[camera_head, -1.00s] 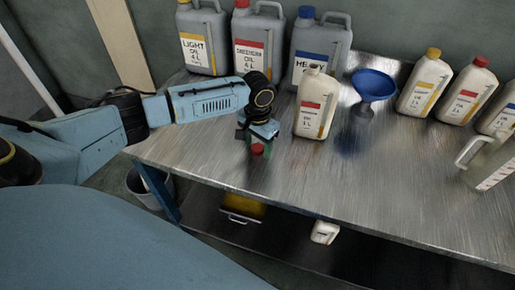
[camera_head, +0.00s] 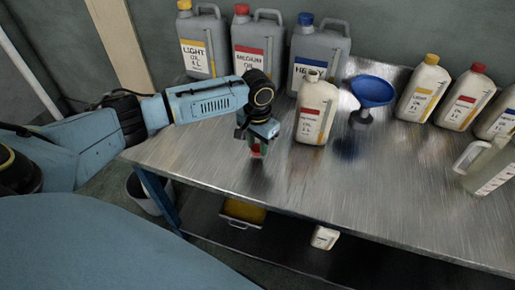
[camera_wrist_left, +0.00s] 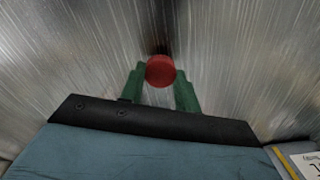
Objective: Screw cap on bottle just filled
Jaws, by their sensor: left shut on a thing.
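A red cap (camera_wrist_left: 160,71) is held between the green fingers of my left gripper (camera_wrist_left: 160,84) in the left wrist view. In the head view my left gripper (camera_head: 257,150) is left of the open bottle, pointing down over the table, with the cap (camera_head: 256,149) between its fingers. The white bottle with a red label (camera_head: 312,112) stands upright on the table with no cap on its neck. The gripper and the cap are apart from the bottle. My right gripper is not in view.
A blue funnel (camera_head: 373,91) stands right of the bottle. Large grey oil cans, one a blue-capped can (camera_head: 321,50), stand behind. Several capped white bottles, one yellow-capped (camera_head: 424,88), and a clear jug (camera_head: 490,165) are at the right. The front of the metal table (camera_head: 340,190) is clear.

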